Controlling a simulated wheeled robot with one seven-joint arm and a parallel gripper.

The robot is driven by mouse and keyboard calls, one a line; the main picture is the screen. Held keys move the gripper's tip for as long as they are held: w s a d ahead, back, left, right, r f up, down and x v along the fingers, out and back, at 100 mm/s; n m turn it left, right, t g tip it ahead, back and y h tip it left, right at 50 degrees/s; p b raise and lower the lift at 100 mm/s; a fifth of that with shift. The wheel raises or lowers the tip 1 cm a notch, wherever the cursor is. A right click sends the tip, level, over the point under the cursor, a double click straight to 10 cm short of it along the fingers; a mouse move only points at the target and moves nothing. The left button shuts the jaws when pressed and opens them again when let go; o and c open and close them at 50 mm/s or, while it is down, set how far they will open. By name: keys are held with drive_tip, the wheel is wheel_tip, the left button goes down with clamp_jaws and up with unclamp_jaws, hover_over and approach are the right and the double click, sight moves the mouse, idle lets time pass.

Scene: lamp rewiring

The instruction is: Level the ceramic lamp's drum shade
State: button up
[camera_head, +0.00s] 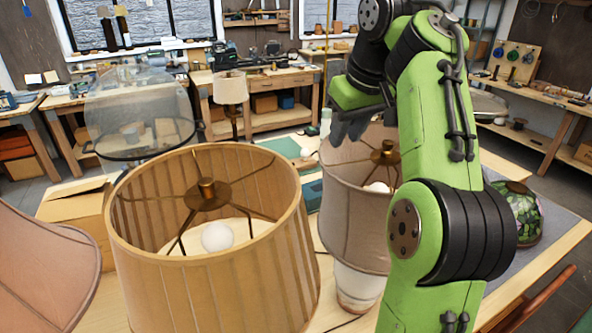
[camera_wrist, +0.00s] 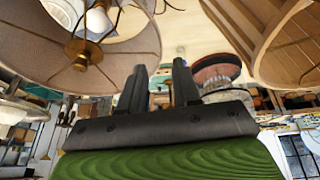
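The ceramic lamp's drum shade (camera_head: 347,215) is grey-beige fabric with a brass spider fitting and white bulb inside. Its lower edge looks lower toward the right, but my arm hides the right side, so the exact tilt is unclear. The pale ceramic base (camera_head: 357,287) shows below it. My gripper (camera_head: 343,132) is at the shade's far rim in the head view. In the wrist view the drum shade (camera_wrist: 28,45) fills the upper left, close to the left finger. My gripper (camera_wrist: 160,70) has its fingers apart, with no object visibly clamped between them.
A larger pleated shade (camera_head: 215,275) stands close on the left, and also shows in the wrist view (camera_wrist: 292,55). A pink shade (camera_head: 35,265) is at the far left. A stained-glass shade (camera_head: 522,215) sits on a grey mat at right. A cardboard box (camera_head: 75,215) stands behind.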

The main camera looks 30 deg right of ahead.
sight(332, 173)
drive_tip(key=b+x, duration=0.1)
drive_tip(key=x, duration=0.4)
drive_tip(key=b+x, duration=0.2)
drive_tip(key=x, duration=0.3)
drive_tip(key=b+x, duration=0.1)
drive_tip(key=x, duration=0.5)
drive_tip(key=shift+s+d, duration=0.15)
drive_tip(key=shift+s, duration=0.1)
clamp_jaws()
drive_tip(key=shift+r, duration=0.1)
idle(0.4)
